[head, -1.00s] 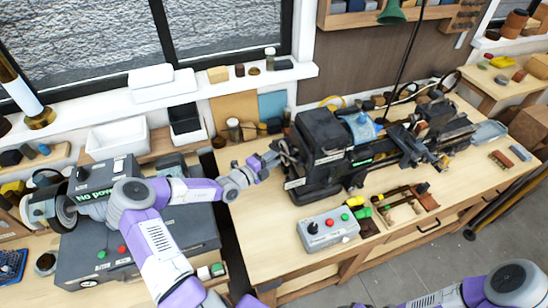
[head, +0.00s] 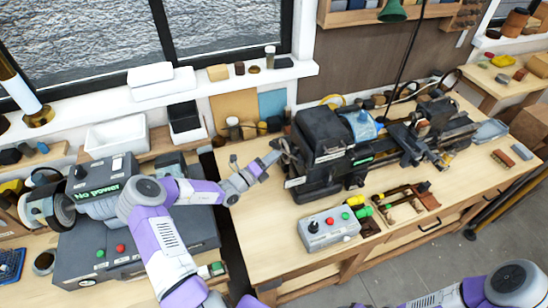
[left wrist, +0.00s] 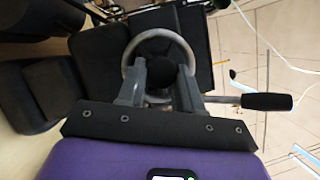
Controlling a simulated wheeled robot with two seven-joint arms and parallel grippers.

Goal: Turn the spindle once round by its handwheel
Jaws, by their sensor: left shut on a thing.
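The black lathe (head: 325,145) stands on the wooden bench. Its handwheel (head: 287,150) is at the left end of the headstock, small and partly covered by my gripper. In the left wrist view the handwheel (left wrist: 160,34) is a grey ring with a dark hub. A crank handle with a black grip (left wrist: 267,102) sticks out to the right there. My left gripper (head: 274,157) reaches it from the left. In the left wrist view its two grey fingers (left wrist: 158,92) straddle the hub at the ring and are shut on the handwheel. My right gripper is outside the frames.
A grey machine labelled "No power" (head: 95,188) stands left under my arm. The bench's front left is clear.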

